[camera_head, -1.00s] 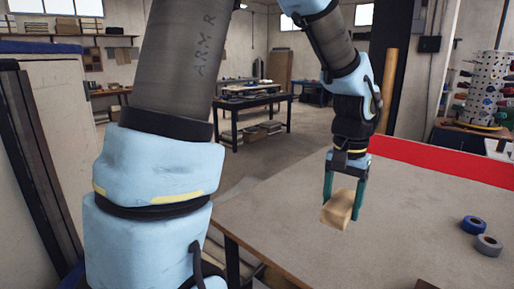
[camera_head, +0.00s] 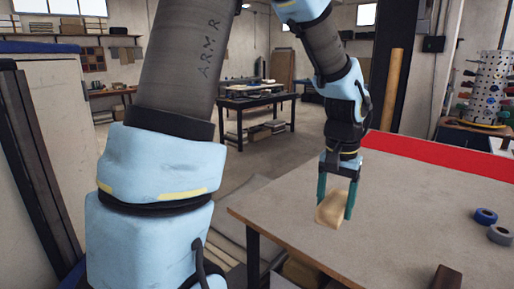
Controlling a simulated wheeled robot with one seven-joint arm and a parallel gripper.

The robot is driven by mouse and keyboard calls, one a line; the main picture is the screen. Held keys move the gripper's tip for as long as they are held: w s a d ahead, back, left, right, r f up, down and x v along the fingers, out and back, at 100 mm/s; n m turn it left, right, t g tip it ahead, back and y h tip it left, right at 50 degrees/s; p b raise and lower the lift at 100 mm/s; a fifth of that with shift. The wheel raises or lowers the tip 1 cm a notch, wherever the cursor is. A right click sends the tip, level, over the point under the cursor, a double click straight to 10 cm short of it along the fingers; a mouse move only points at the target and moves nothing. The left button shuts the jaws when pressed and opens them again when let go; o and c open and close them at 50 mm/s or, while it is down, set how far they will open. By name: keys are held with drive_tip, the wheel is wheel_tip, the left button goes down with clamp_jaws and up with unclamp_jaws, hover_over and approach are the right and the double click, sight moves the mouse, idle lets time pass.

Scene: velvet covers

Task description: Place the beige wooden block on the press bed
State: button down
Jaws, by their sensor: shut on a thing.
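The beige wooden block (camera_head: 329,211) is between the fingers of my gripper (camera_head: 334,202), which is shut on it. The gripper points down and holds the block over the left part of the table (camera_head: 400,230). I cannot tell how far the block is above the table top. The press bed cannot be made out for certain in this view.
A blue tape roll (camera_head: 485,216) and a grey tape roll (camera_head: 500,235) lie at the right of the table. A dark brown block (camera_head: 447,277) sits at the bottom edge. A red strip (camera_head: 440,158) runs along the table's back. The table's middle is clear.

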drive_tip(key=w+a+f+n, duration=0.2)
drive_tip(key=w+a+f, duration=0.35)
drive_tip(key=a, duration=0.35)
drive_tip(key=w+a+f+n, duration=0.3)
drive_tip(key=w+a+f, duration=0.25)
drive_tip(key=a, duration=0.35)
drive_tip(key=w+a+f+n, duration=0.2)
drive_tip(key=w+a+f, duration=0.2)
drive_tip(key=a+f, duration=0.4)
drive_tip(key=s+a+f+b, duration=0.1)
drive_tip(key=s+f+b, duration=0.1)
drive_tip(key=f+b, duration=0.3)
drive_tip(key=s+f+b, duration=0.2)
drive_tip(key=f+b, duration=0.3)
drive_tip(key=f, duration=0.4)
drive_tip(key=shift+s+a+f, duration=0.35)
drive_tip(key=shift+f, duration=0.05)
